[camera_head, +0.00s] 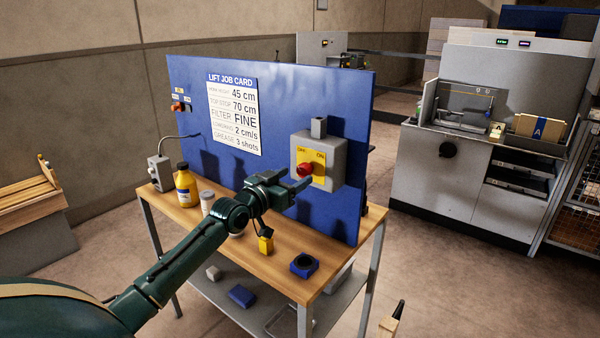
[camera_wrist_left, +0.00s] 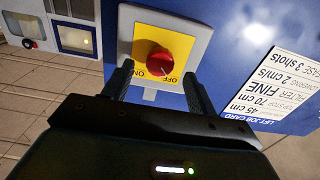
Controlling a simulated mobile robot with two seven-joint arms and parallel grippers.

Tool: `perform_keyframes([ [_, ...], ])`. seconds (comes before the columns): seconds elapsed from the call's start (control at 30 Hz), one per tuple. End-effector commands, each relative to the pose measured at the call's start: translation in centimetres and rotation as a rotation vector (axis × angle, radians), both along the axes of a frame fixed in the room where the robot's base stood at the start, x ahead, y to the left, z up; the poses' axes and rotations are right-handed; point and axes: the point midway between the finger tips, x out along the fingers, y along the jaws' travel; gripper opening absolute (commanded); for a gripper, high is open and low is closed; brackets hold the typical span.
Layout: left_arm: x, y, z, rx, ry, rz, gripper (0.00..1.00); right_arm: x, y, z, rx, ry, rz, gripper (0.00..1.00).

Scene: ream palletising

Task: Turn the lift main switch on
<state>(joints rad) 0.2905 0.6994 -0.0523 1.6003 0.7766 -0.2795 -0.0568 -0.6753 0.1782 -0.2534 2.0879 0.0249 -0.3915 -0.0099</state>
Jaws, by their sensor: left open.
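The lift main switch is a grey box (camera_head: 333,155) on the blue panel, with a yellow plate lettered OFF and ON and a red knob (camera_head: 305,170). In the left wrist view the red knob (camera_wrist_left: 153,62) shows upside down, with a small pale mark on its OFF side. My left gripper (camera_head: 298,181) is open, its fingers just in front of the switch. In the left wrist view the fingers (camera_wrist_left: 157,72) stand apart on either side of the knob; whether they touch it I cannot tell. My right gripper is not in view.
A grey machine (camera_head: 440,180) stands right.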

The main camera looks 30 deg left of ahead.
Motion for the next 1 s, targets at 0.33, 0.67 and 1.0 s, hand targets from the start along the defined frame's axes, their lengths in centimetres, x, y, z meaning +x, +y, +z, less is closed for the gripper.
perform_keyframes([
  [0.33,3.3,-0.3,0.0,0.001,-0.001,-0.001,0.58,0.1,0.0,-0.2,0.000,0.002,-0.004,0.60],
  [0.67,3.4,-0.3,0.0,0.001,0.000,0.000,0.56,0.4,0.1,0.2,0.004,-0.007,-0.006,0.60],
  [1.0,3.4,-0.3,0.0,0.002,0.000,0.000,0.28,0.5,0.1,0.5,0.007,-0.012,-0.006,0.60],
])
